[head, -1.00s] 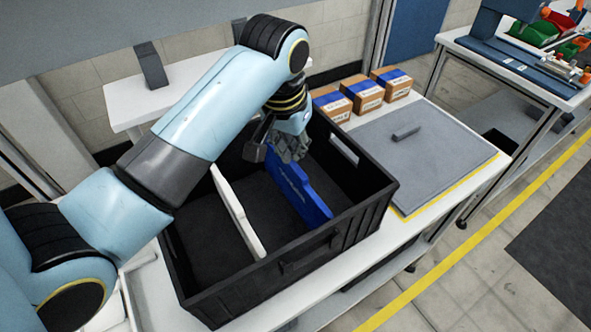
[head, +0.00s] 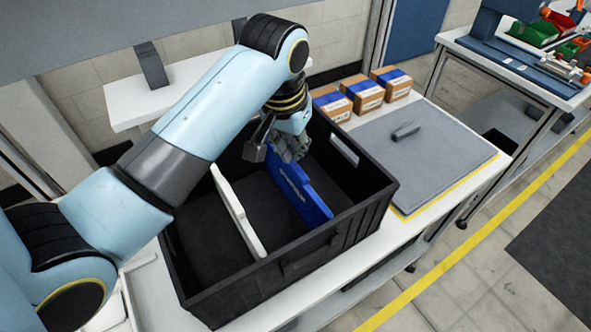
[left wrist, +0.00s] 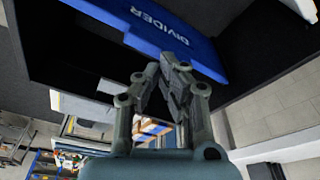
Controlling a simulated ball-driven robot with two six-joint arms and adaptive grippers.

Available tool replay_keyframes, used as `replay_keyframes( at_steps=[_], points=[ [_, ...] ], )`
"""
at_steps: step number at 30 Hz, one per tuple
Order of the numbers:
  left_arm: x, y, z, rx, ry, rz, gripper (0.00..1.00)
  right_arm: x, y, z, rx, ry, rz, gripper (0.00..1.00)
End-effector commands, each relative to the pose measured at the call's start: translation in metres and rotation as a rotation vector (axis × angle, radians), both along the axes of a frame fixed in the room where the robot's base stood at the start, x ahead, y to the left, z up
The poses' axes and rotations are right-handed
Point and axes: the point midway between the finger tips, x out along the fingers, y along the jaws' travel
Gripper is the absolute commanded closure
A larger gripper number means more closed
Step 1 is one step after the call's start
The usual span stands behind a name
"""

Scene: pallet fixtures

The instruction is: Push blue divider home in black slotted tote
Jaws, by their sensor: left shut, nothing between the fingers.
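The black slotted tote (head: 340,237) stands on the white table. The blue divider (head: 309,199) stands upright across the tote, right of a white divider (head: 236,208). My left gripper (head: 291,156) is at the far part of the blue divider's top edge, with its fingers shut and empty. In the left wrist view the shut fingertips (left wrist: 178,68) lie close to the edge of the blue divider (left wrist: 150,25), which bears the word DIVIDER. I cannot tell whether they touch it. The divider's lower edge and slots are hidden. My right gripper is not in view.
Several small cartons with blue tape (head: 361,95) stand behind the tote. A grey mat (head: 440,150) with a small dark grey block (head: 405,131) lies to the right. A second table (head: 520,70) with coloured parts stands at the upper right.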

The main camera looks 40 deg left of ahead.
Motion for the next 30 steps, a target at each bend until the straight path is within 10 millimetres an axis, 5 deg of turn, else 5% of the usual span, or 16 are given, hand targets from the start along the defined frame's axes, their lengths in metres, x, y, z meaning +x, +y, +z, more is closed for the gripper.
replay_keyframes(
  at_steps=[30],
  points=[
    [0.0, 0.0, -0.019, 0.0, 0.0, 0.0, 1.0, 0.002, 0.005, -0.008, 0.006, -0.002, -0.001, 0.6]
  ],
)
